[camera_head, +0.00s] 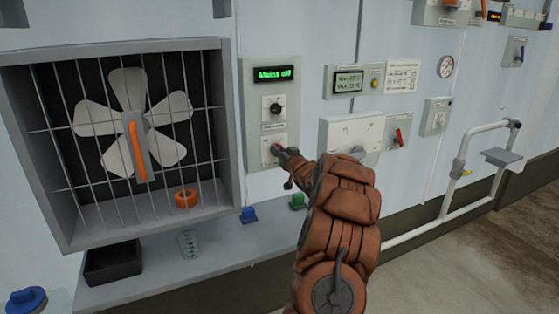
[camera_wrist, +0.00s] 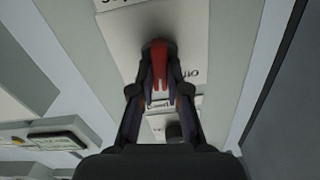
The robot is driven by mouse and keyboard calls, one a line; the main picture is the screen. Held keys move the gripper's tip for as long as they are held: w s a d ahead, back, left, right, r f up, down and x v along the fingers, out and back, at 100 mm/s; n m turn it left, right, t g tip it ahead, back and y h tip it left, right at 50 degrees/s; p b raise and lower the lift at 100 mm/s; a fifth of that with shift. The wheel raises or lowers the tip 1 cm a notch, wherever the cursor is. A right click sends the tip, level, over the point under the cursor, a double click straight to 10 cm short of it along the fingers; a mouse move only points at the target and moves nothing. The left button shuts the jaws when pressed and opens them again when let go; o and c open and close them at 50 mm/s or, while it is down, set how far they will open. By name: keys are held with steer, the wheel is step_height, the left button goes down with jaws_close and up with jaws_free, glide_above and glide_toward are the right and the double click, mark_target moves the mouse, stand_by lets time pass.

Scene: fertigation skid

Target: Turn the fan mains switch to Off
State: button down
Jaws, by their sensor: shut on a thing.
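The fan control panel (camera_head: 257,75) is on the wall right of the caged fan (camera_head: 125,120). Its green display (camera_head: 273,74) reads "Mains off". A black knob (camera_head: 276,108) is below the display. The red switch handle (camera_wrist: 158,62) shows between my gripper's fingers in the wrist view; in the head view only a bit of red (camera_head: 275,149) shows at the lower plate. My gripper (camera_head: 282,152) is at this lower switch, and its fingers (camera_wrist: 160,92) are closed on the red handle from both sides.
A shelf (camera_head: 225,250) runs below, with a blue block (camera_head: 249,214), a green block (camera_head: 298,201), a clear cup (camera_head: 188,243) and a black tray (camera_head: 113,263). An orange ring (camera_head: 186,198) is inside the cage. Another red switch (camera_head: 398,137) and a white railing (camera_head: 455,190) are at right.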

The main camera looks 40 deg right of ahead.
steer(key=n+b, duration=0.6)
steer(key=n, duration=0.1)
steer(key=n+b, duration=0.3)
steer(key=shift+w+a+f+n, duration=0.1)
steer(key=shift+a+n, duration=0.15)
steer(key=shift+n, duration=0.05)
stand_by(0.4)
steer(key=c, duration=1.2)
jaws_free()
steer(key=shift+o, duration=0.2)
steer(key=v, duration=1.2)
